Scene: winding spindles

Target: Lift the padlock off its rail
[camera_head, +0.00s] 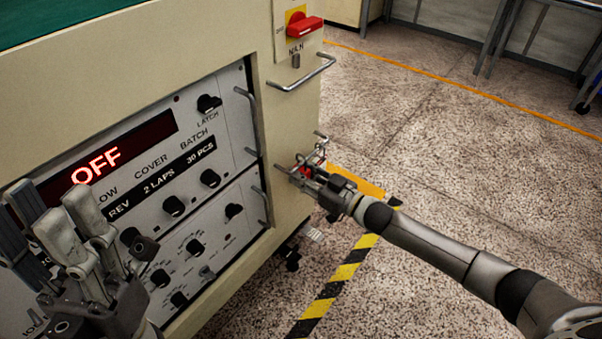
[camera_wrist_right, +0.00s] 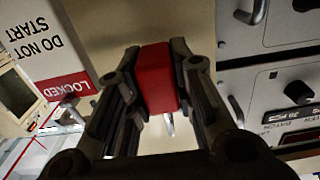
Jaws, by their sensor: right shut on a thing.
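The red padlock (camera_wrist_right: 157,80) sits between the two dark fingers of my right gripper in the right wrist view. A short silver piece, perhaps part of its shackle, shows below the red body. In the head view only a small red patch of the padlock (camera_head: 306,171) shows beside the fingers. My right gripper (camera_head: 307,173) is shut on it at the cabinet's side. A metal rail (camera_head: 320,144) shows right by it; whether the shackle is still around the rail I cannot tell. My left gripper (camera_head: 82,225) is in front of the control panel; its fingers overlap in view.
The beige cabinet (camera_head: 290,120) carries a panel with knobs, handles and a display reading OFF (camera_head: 97,166). A red switch (camera_head: 304,27) and a bar handle (camera_head: 302,74) are above the right gripper. A red-and-white sign (camera_wrist_right: 45,50) is near it. Open floor lies right.

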